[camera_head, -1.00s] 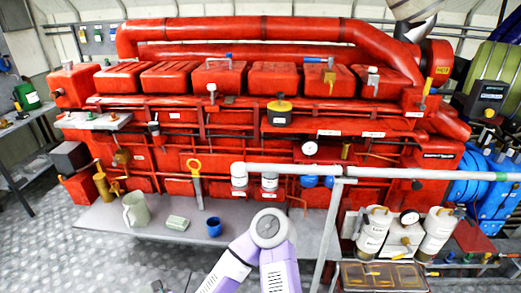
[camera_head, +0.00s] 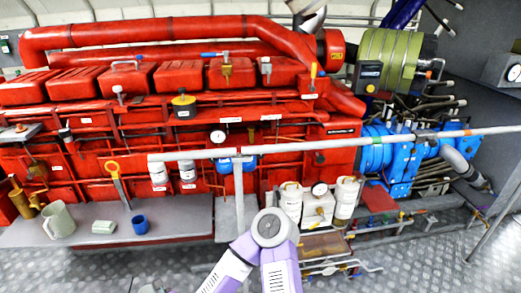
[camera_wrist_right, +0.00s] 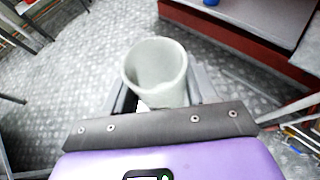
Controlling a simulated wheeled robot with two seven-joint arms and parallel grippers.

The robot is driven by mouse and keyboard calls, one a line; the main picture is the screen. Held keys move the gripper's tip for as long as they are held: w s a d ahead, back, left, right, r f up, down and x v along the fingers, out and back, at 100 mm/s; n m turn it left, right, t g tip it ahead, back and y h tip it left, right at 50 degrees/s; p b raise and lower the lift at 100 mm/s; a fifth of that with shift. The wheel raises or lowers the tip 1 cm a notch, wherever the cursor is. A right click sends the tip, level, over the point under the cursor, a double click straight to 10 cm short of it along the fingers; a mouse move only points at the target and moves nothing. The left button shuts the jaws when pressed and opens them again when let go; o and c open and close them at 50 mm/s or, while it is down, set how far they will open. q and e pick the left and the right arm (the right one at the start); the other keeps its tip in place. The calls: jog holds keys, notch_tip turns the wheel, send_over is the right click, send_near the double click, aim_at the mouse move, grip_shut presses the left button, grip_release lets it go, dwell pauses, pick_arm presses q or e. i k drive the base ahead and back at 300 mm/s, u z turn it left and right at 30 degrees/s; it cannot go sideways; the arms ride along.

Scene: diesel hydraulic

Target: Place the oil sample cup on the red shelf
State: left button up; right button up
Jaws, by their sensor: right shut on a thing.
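A pale grey-green cup (camera_wrist_right: 158,72) is in my right gripper (camera_wrist_right: 162,92) in the right wrist view. It is roughly upright with its open mouth showing, held above the metal floor. The head view shows neither gripper nor this cup. A small red plate (camera_head: 379,198) sits low at the right of the red engine (camera_head: 200,140). A red ledge (camera_head: 240,112) also runs along the engine's front. I cannot tell which one is the red shelf.
A grey rail (camera_head: 340,143) crosses before the engine. White filters (camera_head: 291,203) stand beside the red plate.

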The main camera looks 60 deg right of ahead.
aim_at(268, 110)
jog(key=z, duration=1.6)
